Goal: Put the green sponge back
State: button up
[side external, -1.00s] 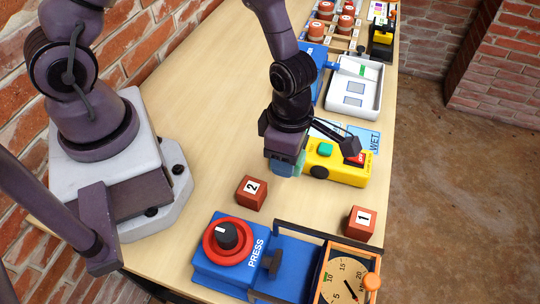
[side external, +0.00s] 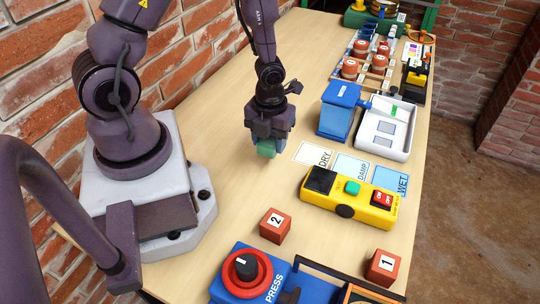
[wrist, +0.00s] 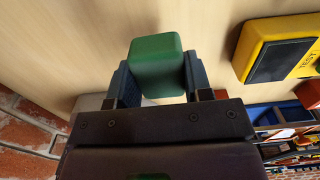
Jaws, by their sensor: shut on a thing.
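My gripper (side external: 268,140) is shut on the green sponge (side external: 266,149), over the bare wood left of the DRY card. In the wrist view the green sponge (wrist: 157,65) sits between the two fingers of my gripper (wrist: 155,80), its front end sticking out past them. The sponge seems to be just above the table; I cannot tell whether it touches. The yellow moisture tester (side external: 327,205), with a black pad, a green button and a red switch, lies to the right and nearer the camera. Its corner shows in the wrist view (wrist: 258,32).
DRY (side external: 313,154), DAMP (side external: 351,166) and WET (side external: 388,181) cards lie behind the tester. A blue box (side external: 338,118) and white tray (side external: 371,144) stand beyond. Numbered red blocks, 2 (side external: 274,226) and 1 (side external: 382,267), and a blue press (side external: 225,284) are in front. Wood around my gripper is clear.

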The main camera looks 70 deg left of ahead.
aim_at(270, 164)
jog(key=shift+f, duration=2.3)
jog(key=shift+f, duration=0.15)
jog(key=o, duration=0.9)
